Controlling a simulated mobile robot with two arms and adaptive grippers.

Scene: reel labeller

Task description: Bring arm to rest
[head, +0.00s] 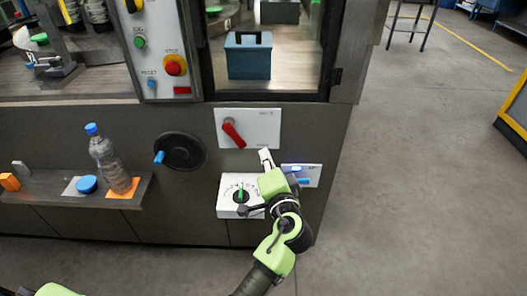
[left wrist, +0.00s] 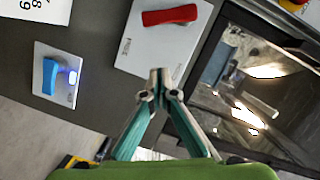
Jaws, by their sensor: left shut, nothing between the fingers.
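My left gripper (head: 265,156) is in front of the machine's lower panel, just below the red rotary handle (head: 233,134) on its white plate. In the left wrist view its fingers (left wrist: 160,80) are shut with nothing between them. The red handle (left wrist: 170,15) shows just beyond the fingertips there, and I see a gap between them. My left arm reaches up from the bottom of the head view. My right gripper is not in view.
A white dial box (head: 229,208) and a blue switch plate (head: 313,173) flank my left forearm. A black handwheel (head: 180,151), a bottle (head: 108,160) and a shelf (head: 52,190) stand left. Grey floor (head: 430,170) is free at right.

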